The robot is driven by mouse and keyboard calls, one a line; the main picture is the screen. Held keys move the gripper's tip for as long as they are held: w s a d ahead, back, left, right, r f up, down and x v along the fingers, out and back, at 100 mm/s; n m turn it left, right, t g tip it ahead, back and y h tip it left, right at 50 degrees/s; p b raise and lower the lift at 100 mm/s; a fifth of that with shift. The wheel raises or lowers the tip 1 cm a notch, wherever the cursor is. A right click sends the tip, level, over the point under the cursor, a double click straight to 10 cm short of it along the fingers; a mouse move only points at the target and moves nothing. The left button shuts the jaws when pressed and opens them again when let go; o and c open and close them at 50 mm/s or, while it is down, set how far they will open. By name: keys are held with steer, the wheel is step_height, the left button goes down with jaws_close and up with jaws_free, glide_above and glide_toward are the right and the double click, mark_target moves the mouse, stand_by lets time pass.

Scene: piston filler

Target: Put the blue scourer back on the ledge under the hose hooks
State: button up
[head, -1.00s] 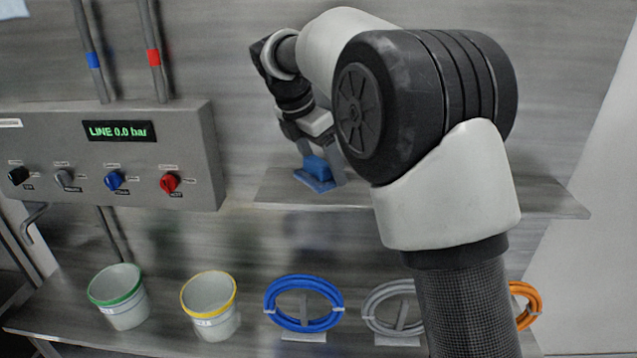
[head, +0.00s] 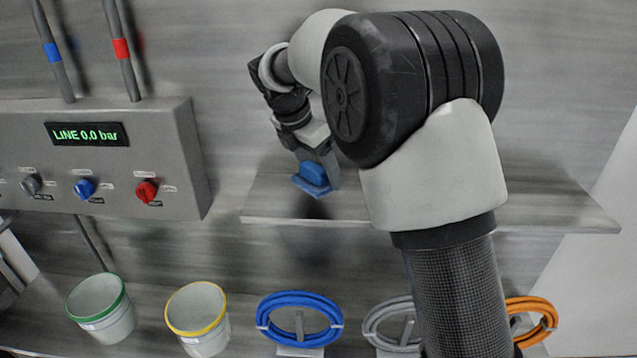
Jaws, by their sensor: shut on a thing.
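The blue scourer (head: 313,177) is in my gripper (head: 318,172), which is shut on it. The scourer is tilted and looks raised above a grey upper shelf (head: 268,207), with a dark shadow below it. My gripper points downward, and my own arm covers the middle and right of the shelf. Blue (head: 299,296), grey (head: 372,325) and orange (head: 548,308) hose coils are lower down, each at a grey upright piece. My arm partly hides the grey and orange coils. I cannot tell which surface is the ledge under the hose hooks.
A control panel (head: 165,125) with several knobs is at the left. A green-rimmed bucket (head: 105,318) and a yellow-rimmed bucket (head: 200,318) stand on the lower surface, left of the coils. The upper shelf's left end looks clear.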

mark_target(319, 183)
steer(key=shift+f, duration=1.8)
steer(key=shift+f, duration=0.1)
steer(key=o, duration=1.1)
